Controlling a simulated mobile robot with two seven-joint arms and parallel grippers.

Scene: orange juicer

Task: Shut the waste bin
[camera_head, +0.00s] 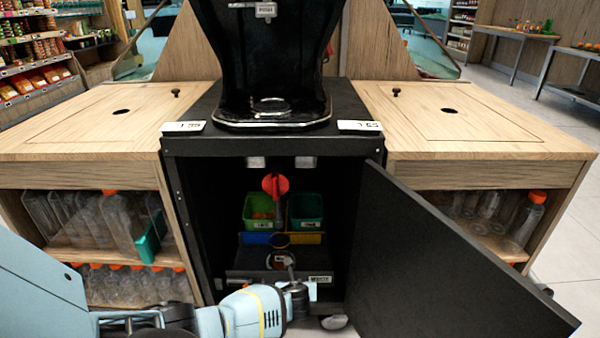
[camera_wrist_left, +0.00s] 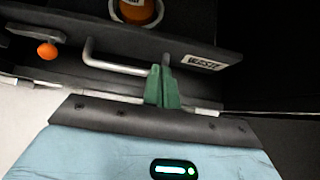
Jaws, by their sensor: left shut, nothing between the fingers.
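The waste bin (camera_head: 240,275) is a dark drawer low inside the open black cabinet. Its front panel (camera_wrist_left: 225,52) carries a WASTE label and a metal bar handle (camera_wrist_left: 105,62) in the left wrist view. A round opening with an orange (camera_wrist_left: 137,11) in it shows behind the panel. The bin's top is exposed, but I cannot tell how far out it is. My left gripper's green fingers (camera_wrist_left: 162,72) are shut and empty, in front of the panel at the handle's right end. I cannot tell whether they touch it. My right gripper is not in view.
The black cabinet door (camera_head: 450,260) stands open to the right. Green containers (camera_head: 306,212) sit above the bin. The juicer (camera_head: 270,60) stands on top of the cabinet. Wooden counters with bottles (camera_head: 120,220) flank both sides. An orange knob (camera_wrist_left: 47,50) shows left of the handle.

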